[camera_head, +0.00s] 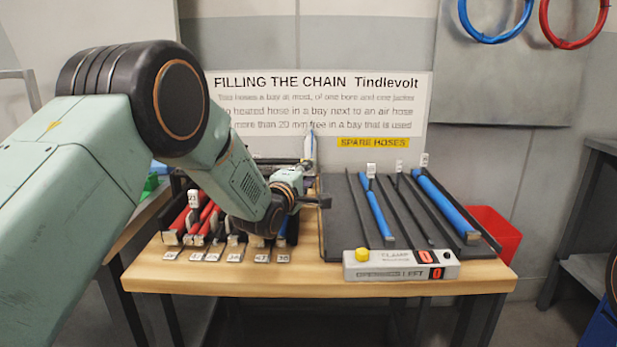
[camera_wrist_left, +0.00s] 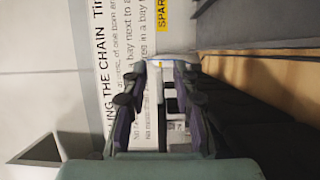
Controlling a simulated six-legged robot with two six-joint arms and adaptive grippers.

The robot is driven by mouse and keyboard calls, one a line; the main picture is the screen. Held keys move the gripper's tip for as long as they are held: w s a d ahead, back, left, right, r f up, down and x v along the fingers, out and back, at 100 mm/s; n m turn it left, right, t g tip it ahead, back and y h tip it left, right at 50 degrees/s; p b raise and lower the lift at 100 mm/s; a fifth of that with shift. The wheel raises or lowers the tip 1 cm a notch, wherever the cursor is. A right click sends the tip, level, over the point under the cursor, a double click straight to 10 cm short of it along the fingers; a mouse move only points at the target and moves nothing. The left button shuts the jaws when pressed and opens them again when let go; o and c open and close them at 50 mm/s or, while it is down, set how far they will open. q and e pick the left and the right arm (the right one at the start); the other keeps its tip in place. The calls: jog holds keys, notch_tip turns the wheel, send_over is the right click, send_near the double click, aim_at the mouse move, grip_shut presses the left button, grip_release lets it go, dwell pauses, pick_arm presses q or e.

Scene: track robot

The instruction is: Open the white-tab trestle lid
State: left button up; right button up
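My left gripper (camera_head: 308,166) points toward the back wall, at the back middle of the bench, low above it. In the left wrist view my left gripper (camera_wrist_left: 164,80) has its dark fingers apart, with a clear gap between them. A pale white piece (camera_wrist_left: 172,61) shows at or just beyond the fingertips; I cannot tell whether they touch it. In the head view a slim white upright piece (camera_head: 308,146) stands by the gripper, and it may be the white tab. The trestle lid cannot be made out, partly hidden by my arm. My right gripper is not in view.
A dark tray (camera_head: 345,225) holding blue hoses (camera_head: 377,208) fills the bench's right half, with a grey clamp panel (camera_head: 400,266) in front. Red hoses (camera_head: 180,222) and numbered tabs lie left under my arm. A red bin (camera_head: 497,232) stands at right. A sign (camera_head: 320,100) hangs behind.

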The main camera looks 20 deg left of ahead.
pick_arm(q)
jog(key=shift+w, duration=0.25)
grip_shut()
dwell(0.7)
